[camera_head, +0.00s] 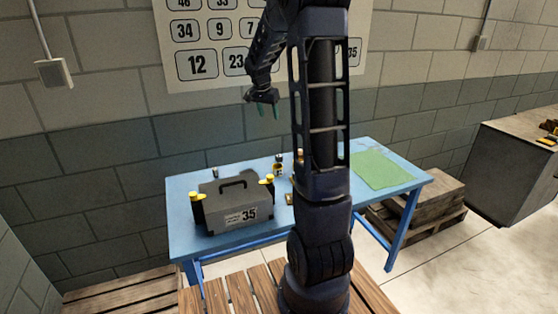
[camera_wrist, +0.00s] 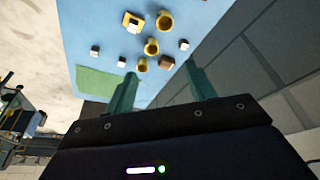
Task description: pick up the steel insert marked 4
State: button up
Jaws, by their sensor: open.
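My gripper (camera_head: 268,111) is raised above the back of the blue table (camera_head: 238,239), against the wall. Its two green fingers stand apart and empty in the wrist view (camera_wrist: 160,70). Beyond the fingertips, several small pieces lie on the table. Small dark blocks with pale tops (camera_wrist: 95,50) lie to the left, and a similar block (camera_wrist: 184,44) lies to the right. A brown block (camera_wrist: 167,62) is beside a yellow cup-like piece (camera_wrist: 142,65). No number is readable on these pieces, so I cannot tell which is the steel insert marked 4.
A grey case marked 35 (camera_head: 222,204) with yellow-topped ends stands at the table's left. A green mat (camera_head: 382,169) lies at the right end. A number chart (camera_head: 220,40) hangs on the wall. Wooden pallets (camera_head: 440,200) and a grey cabinet (camera_head: 508,170) stand to the right.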

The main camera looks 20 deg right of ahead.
jog(key=w+d+f+m+g, duration=0.1)
jog(key=w+d+f+m, duration=0.25)
jog(key=w+f, duration=0.6)
jog(key=m+h, duration=0.2)
jog(key=m, duration=0.1)
send_near(279, 155)
jog(key=shift+g+y, duration=0.3)
jog(key=x, duration=1)
jog(key=shift+d, duration=0.15)
jog(key=shift+c, duration=0.2)
grip_shut()
jog(key=shift+r, duration=0.1)
